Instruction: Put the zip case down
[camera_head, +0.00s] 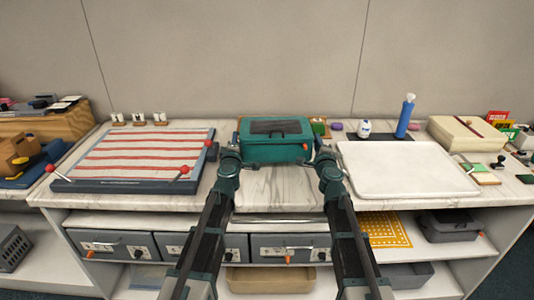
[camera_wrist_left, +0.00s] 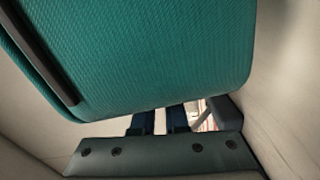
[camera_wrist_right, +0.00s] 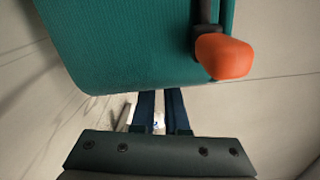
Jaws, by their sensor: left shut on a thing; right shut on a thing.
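The teal zip case (camera_head: 275,150) is in the middle of the head view, at the back of the marble counter between my two arms. Its top has a dark panel. My left gripper (camera_head: 231,153) is shut on the case's left side, and my right gripper (camera_head: 323,153) is shut on its right side. The case fills the upper part of the left wrist view (camera_wrist_left: 150,50) and of the right wrist view (camera_wrist_right: 130,40). An orange pull (camera_wrist_right: 224,56) shows on it in the right wrist view. Whether the case's underside touches the counter cannot be told.
A red-striped board (camera_head: 140,155) with red-knobbed levers lies to the left. A white tray (camera_head: 400,190) lies to the right, with a blue bottle (camera_head: 404,117) behind it. Bare counter (camera_head: 275,190) shows in front of the case. Drawers (camera_head: 290,247) sit below.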

